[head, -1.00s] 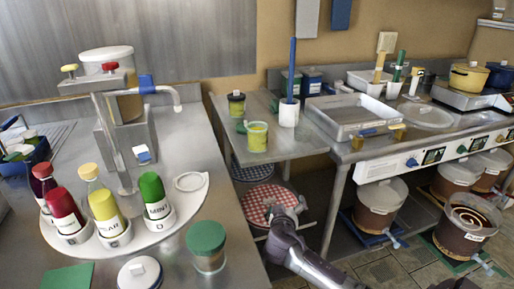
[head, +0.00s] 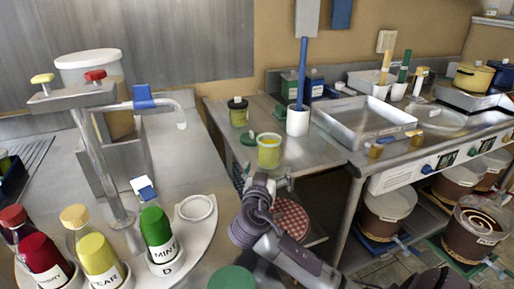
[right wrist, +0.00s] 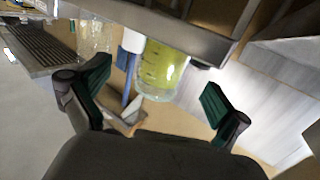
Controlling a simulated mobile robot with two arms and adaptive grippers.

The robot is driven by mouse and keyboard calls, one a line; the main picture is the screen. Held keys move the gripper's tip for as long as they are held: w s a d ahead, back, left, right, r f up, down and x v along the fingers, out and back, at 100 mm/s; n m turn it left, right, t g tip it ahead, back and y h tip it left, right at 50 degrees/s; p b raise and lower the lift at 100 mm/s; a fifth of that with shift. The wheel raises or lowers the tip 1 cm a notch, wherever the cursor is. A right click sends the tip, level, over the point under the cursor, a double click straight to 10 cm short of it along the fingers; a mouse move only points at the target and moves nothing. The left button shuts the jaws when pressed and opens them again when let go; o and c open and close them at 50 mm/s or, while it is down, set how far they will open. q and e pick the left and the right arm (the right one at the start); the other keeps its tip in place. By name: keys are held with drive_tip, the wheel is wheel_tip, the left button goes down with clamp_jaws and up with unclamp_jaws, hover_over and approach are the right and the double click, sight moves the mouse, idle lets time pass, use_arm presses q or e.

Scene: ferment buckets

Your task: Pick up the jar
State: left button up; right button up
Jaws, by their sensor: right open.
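A glass jar of yellow-green contents (head: 269,151) stands open near the front edge of the small steel table (head: 318,150). It also shows in the right wrist view (right wrist: 162,68), beyond and between the fingertips. My right gripper (head: 262,182) is at the table's front edge, just in front of and below the jar in the head view. In the right wrist view the gripper (right wrist: 153,96) is open, its green-padded fingers wide apart with nothing between them. A dark-lidded jar (head: 238,112) stands farther back. My left gripper is not in view.
A white holder (head: 298,121) with a blue-handled tool stands right behind the jar. A green lid (head: 248,139) lies close at its left. A steel tray (head: 362,123) is at the right. Several bottles, including a green one (head: 157,236), stand on the left counter.

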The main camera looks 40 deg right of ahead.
sight(268, 160)
drive_tip(key=shift+w, duration=0.35)
drive_tip(key=shift+w+d, duration=0.1)
drive_tip(key=shift+w, duration=0.15)
drive_tip(key=x, duration=0.2)
drive_tip(key=shift+d+r, duration=0.15)
drive_tip(key=shift+d, duration=0.1)
drive_tip(key=x, duration=0.3)
drive_tip(key=shift+w+d, duration=0.15)
drive_tip(key=shift+w, duration=0.25)
drive_tip(key=shift+w+d, duration=0.3)
drive_tip(key=shift+d, duration=0.1)
drive_tip(key=shift+c, duration=1.2)
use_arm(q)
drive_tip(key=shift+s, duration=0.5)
use_arm(e)
drive_tip(key=c, duration=1.4)
